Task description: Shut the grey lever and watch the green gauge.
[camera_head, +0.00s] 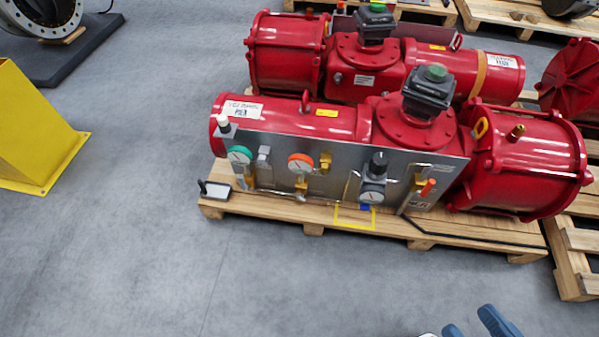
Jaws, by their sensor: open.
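The green gauge (239,155) is a green-rimmed dial with a white face at the left end of the grey panel (335,150), on the front of the nearer red actuator. Its needle is too small to read. Below it, a small flat grey plate with a dark edge (216,190) sticks out near a black stub. It may be the grey lever, but I cannot tell its position for sure. My gripper (474,324) shows only as blue fingertips at the bottom right edge, apart and empty, in front of the pallet and well away from the panel.
The panel also carries an orange-rimmed gauge (301,163), a black-knobbed regulator (376,170) and an orange handle (428,187). The actuator stands on a wooden pallet (470,240), with another red actuator (345,65) behind. A yellow stand (30,130) is at left. The grey floor in front is clear.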

